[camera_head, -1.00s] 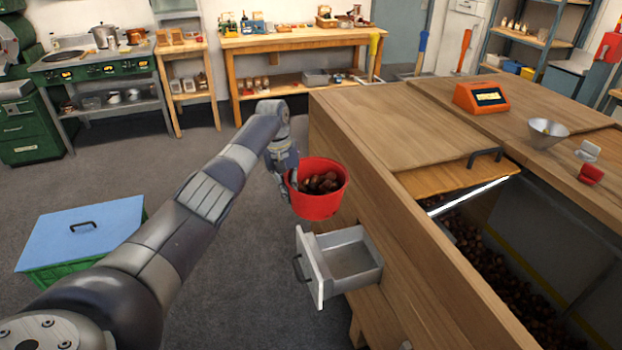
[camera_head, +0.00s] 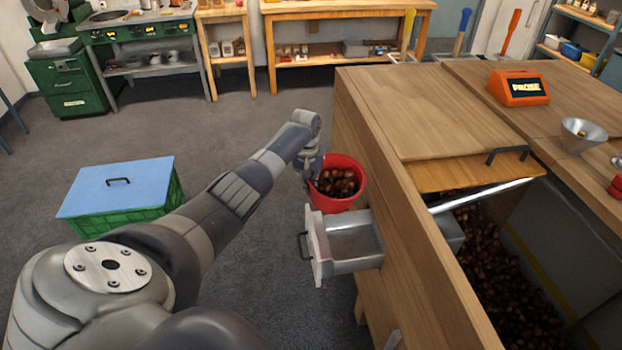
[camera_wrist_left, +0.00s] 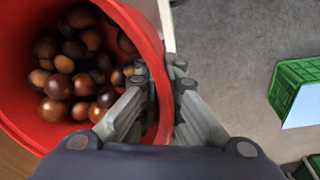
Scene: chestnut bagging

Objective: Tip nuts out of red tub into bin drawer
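The red tub (camera_head: 345,203) holds several brown nuts (camera_head: 338,183) and hangs upright just behind the open drawer in the head view. My left gripper (camera_head: 316,180) is shut on the tub's rim at its left side. In the left wrist view the gripper (camera_wrist_left: 160,100) pinches the rim of the tub (camera_wrist_left: 128,20), with nuts (camera_wrist_left: 75,75) lying inside. The bin drawer (camera_head: 352,262) is pulled out from the wooden bin's side; its grey inside looks empty. My right gripper is in neither view.
The wooden bin (camera_head: 430,110) stands to the right of the drawer, with an orange display box (camera_head: 518,88) and a metal funnel (camera_head: 582,134) on top. A green crate with a blue lid (camera_head: 118,187) sits on the floor at left. Floor between is clear.

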